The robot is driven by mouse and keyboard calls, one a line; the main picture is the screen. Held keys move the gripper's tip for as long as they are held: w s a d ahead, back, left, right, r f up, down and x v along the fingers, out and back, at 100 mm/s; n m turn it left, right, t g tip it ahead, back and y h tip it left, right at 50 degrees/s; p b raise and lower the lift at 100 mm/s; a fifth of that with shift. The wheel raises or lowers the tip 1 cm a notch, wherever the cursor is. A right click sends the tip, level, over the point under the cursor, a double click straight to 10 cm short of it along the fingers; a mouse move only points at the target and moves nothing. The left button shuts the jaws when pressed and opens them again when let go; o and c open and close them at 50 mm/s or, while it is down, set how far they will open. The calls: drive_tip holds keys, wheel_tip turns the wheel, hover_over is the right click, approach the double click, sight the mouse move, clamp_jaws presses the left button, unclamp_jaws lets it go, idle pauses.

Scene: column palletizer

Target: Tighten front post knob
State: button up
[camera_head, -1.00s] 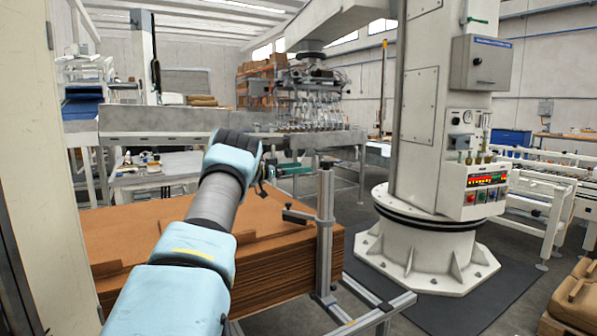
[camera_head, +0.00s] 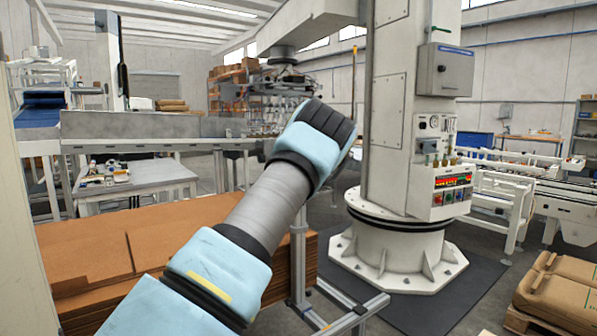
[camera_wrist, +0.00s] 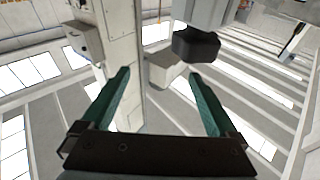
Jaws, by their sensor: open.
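A grey metal post (camera_head: 298,262) stands at the front right corner of the cardboard stack in the head view. My arm covers its upper part, and I cannot see the knob now. My gripper (camera_wrist: 158,73) shows in the wrist view as two green fingers spread wide apart with nothing held between them. In the head view my wrist hides the fingers. The wrist view looks up past the white column toward the roof. A dark blunt part (camera_wrist: 196,46) shows above the right finger; I cannot tell what it is.
The stack of brown cardboard sheets (camera_head: 90,245) lies left of my arm. The white palletizer column (camera_head: 395,120) stands close to its right, with a control panel (camera_head: 452,190). A low metal frame (camera_head: 350,312) runs at the front. Filled sacks (camera_head: 560,295) lie at the lower right.

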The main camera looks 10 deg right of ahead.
drive_tip(key=s+a+f+n+y, duration=0.25)
drive_tip(key=s+n+y, duration=0.25)
drive_tip(key=s+y, duration=0.35)
drive_tip(key=shift+g, duration=0.4)
drive_tip(key=shift+w+d+f+p, duration=0.15)
drive_tip(key=shift+w+p, duration=1)
drive_tip(key=shift+w, duration=1.5)
drive_tip(key=shift+w+f+p, duration=0.25)
drive_tip(key=shift+w+p, duration=0.85)
drive_tip(key=shift+w, duration=1.5)
drive_tip(key=shift+c, duration=0.3)
